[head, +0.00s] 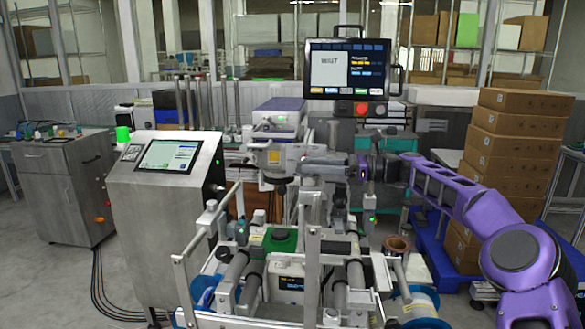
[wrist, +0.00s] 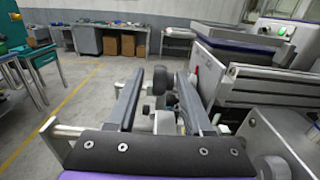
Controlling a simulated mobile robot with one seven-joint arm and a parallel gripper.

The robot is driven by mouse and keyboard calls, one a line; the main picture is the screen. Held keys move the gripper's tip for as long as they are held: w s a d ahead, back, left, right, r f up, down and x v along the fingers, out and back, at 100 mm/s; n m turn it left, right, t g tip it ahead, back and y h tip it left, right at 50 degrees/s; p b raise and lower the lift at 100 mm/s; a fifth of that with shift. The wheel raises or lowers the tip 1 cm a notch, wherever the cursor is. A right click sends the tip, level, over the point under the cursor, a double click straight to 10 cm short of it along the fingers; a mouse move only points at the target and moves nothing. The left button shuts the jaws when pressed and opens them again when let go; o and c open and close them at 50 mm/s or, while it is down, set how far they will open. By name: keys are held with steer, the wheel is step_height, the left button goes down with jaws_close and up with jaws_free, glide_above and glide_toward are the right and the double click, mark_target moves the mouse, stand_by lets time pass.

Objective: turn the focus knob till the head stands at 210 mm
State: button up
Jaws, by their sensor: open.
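My gripper (wrist: 160,76) shows in the wrist view with its two long grey fingers apart. I cannot tell whether the fingers touch either. In the head view my gripper (head: 362,170) is at the right of the grey and white head (head: 285,160), beside its horizontal grey cylinder (head: 325,168). The knob cannot be made out clearly there. No height scale or millimetre reading is legible.
A control console with a lit screen (head: 168,156) stands left, and a monitor (head: 348,70) hangs above the head. The metal frame with rollers (head: 235,275) fills the front. Stacked cartons (head: 515,140) stand behind my arm. Open floor (wrist: 85,100) lies left in the wrist view.

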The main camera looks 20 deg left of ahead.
steer(key=x, duration=0.5)
steer(key=shift+s+a, duration=0.1)
steer(key=shift+a, duration=0.05)
steer(key=shift+f, duration=0.15)
jaws_close()
